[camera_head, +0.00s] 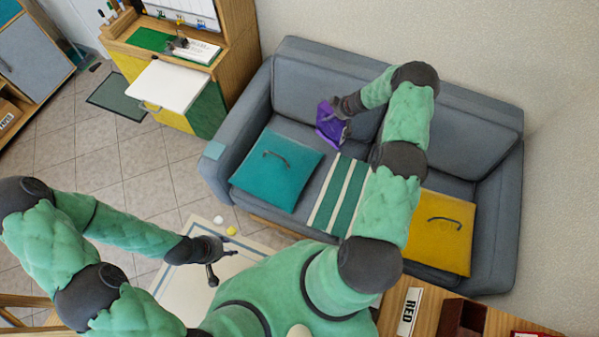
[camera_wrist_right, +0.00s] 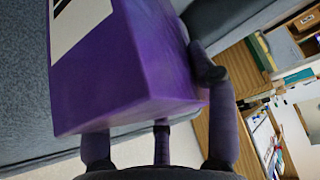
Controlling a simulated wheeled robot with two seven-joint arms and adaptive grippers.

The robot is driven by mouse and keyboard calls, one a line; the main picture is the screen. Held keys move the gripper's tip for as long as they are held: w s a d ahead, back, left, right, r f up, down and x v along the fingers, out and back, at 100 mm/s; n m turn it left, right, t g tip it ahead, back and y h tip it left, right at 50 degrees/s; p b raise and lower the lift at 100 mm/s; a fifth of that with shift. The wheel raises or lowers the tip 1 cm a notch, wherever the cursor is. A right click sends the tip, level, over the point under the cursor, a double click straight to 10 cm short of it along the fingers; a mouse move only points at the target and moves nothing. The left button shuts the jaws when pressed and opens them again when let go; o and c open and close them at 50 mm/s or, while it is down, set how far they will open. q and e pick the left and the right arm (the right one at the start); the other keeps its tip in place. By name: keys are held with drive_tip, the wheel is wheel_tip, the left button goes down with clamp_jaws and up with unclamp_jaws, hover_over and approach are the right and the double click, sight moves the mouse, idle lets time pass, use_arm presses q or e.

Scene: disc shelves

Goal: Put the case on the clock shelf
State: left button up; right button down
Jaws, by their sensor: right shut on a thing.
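A purple case (camera_head: 330,124) is held above the sofa seat, in front of the left back cushion. It fills much of the right wrist view (camera_wrist_right: 150,70), with a pale label on one face. My right gripper (camera_head: 346,106) is shut on the case; its dark fingers show around the case's lower end in the right wrist view. My left gripper (camera_head: 212,258) is empty over the pale low table at the lower left; its fingers look spread. I cannot make out a clock or a clock shelf in these views.
The grey sofa (camera_head: 300,85) holds a teal cushion (camera_head: 277,170), a striped cloth (camera_head: 338,195) and a yellow cushion (camera_head: 440,232). A wooden desk unit (camera_head: 235,50) stands at the upper left. Tiled floor is open at left.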

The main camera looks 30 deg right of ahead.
sight(329, 134)
drive_tip(key=f+b, duration=0.3)
drive_tip(key=f, duration=0.1)
drive_tip(key=f+b, duration=0.2)
drive_tip(key=shift+w+d+f+b, duration=0.15)
drive_tip(key=shift+w+d+b, duration=0.1)
drive_tip(key=shift+w+b, duration=0.05)
wheel_tip(329, 134, down, 10)
drive_tip(key=b, duration=0.4)
